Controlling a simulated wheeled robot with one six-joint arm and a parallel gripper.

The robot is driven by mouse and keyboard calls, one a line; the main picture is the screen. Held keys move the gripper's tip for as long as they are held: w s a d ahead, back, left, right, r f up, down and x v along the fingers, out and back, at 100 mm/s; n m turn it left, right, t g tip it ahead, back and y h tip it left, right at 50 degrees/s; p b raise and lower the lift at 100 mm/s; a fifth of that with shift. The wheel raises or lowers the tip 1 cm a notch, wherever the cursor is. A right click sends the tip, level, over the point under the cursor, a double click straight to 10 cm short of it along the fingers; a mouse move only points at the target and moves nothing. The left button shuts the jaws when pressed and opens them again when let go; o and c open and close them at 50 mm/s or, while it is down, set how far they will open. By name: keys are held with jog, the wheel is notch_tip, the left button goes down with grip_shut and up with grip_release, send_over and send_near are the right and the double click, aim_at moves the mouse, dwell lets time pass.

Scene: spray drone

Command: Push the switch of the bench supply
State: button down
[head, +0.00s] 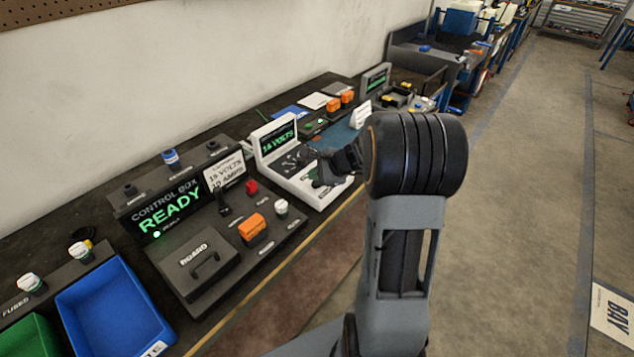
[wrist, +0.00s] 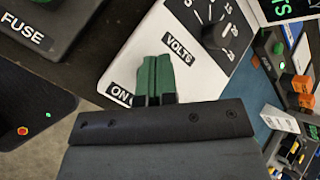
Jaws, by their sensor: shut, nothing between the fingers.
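The bench supply is a white unit with a sloped panel (head: 299,186) and an upright display (head: 278,141) reading 15 VOLTS in green. In the wrist view its white panel (wrist: 134,55) carries a black VOLTS dial (wrist: 214,36) and an ON label (wrist: 119,94). My gripper (wrist: 154,62) is shut and empty, its green fingertips together over the panel between the ON label and the dial. Whether they touch the panel I cannot tell. The switch is not clearly visible, perhaps behind the fingers. In the head view my gripper (head: 318,181) reaches in from the right over the panel.
Left of the supply stands the control box (head: 163,212) showing READY, with a guard cover (head: 198,262), an orange switch (head: 252,227) and a red button (head: 251,187). A blue bin (head: 115,310) is nearer. A FUSE box (wrist: 33,28) sits beside the supply. Orange switches (wrist: 297,87) lie beyond.

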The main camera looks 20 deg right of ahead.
aim_at(316, 184)
jog(key=shift+f, duration=0.15)
jog(key=shift+f+b, duration=0.3)
jog(key=shift+b, duration=0.25)
jog(key=shift+f, duration=0.15)
dwell(0.5)
jog(key=shift+r+p, duration=0.3)
jog(key=shift+r, duration=0.35)
jog(key=shift+r, duration=0.1)
notch_tip(316, 184, up, 6)
jog(key=p, duration=0.4)
dwell(0.6)
